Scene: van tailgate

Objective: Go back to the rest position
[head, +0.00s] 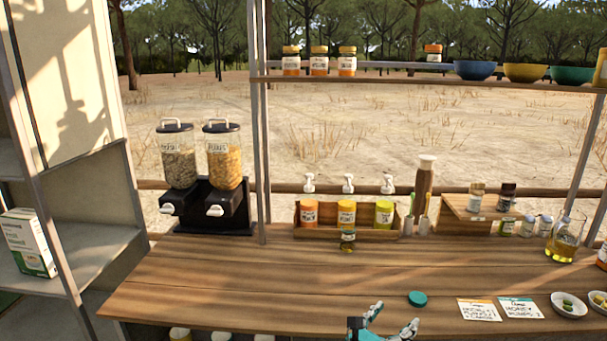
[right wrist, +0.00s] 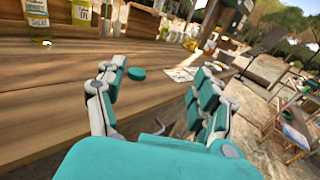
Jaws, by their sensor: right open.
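My right gripper (head: 388,322) shows at the bottom edge of the head view, low at the front edge of the wooden counter (head: 230,275). In the right wrist view its two teal and grey fingers (right wrist: 160,100) stand apart with nothing between them. A teal round lid (head: 417,298) lies on the counter just beyond the gripper, apart from it; it also shows in the right wrist view (right wrist: 136,73). My left gripper is in neither view.
Two cereal dispensers (head: 203,175) stand at the back left. A wooden rack (head: 330,230) holds several pump bottles, with a small jar (head: 348,240) before it. Two cards (head: 500,309) and small bowls (head: 569,305) lie at the right. The counter's left front is clear.

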